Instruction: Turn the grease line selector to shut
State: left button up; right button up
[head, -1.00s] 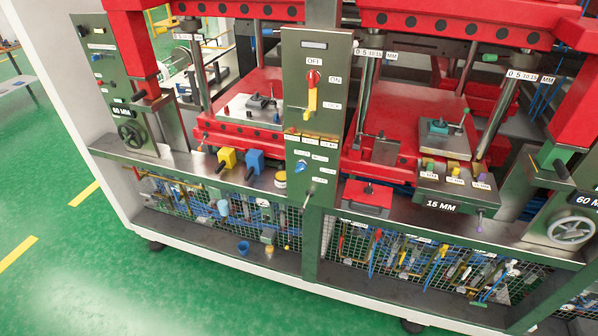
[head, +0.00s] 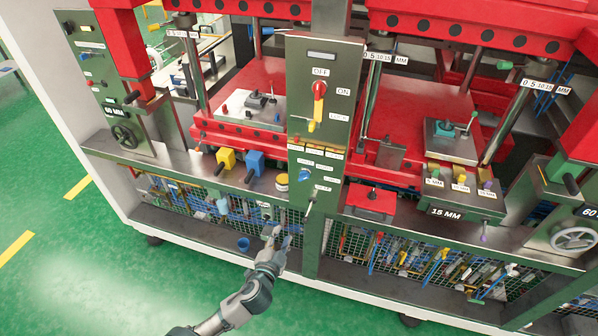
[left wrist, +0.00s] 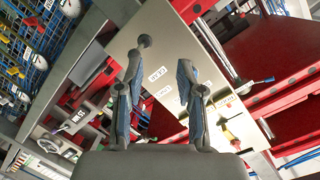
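A blue knob (head: 304,175) sits on the lower part of the green central panel (head: 325,100), with small white labels around it. It looks like the grease line selector, but its labels and setting are too small to read. A small lever (head: 310,207) sticks out below it. My left gripper (head: 279,235) is below and left of the knob, apart from it, in front of the mesh. In the left wrist view its two fingers (left wrist: 158,68) stand apart with nothing between them, facing the labelled panel. The blue knob is not clearly visible there. My right gripper is out of view.
Green floor in front is open.

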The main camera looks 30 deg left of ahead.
pick_arm(q)
notch_tip(320, 180, up, 10)
jog(key=d+t, duration=0.2)
jog(key=b, duration=0.2)
send_near(302, 180)
jog(key=x, duration=0.5)
jog(key=shift+a+r, duration=0.1)
jog(key=shift+a, duration=0.25)
jog(key=w, duration=0.3)
jog(key=shift+w+d+p, duration=0.1)
jog(key=shift+w+p, duration=0.2)
jog(key=shift+w, duration=0.55)
jog(key=shift+a, duration=0.35)
grip_shut()
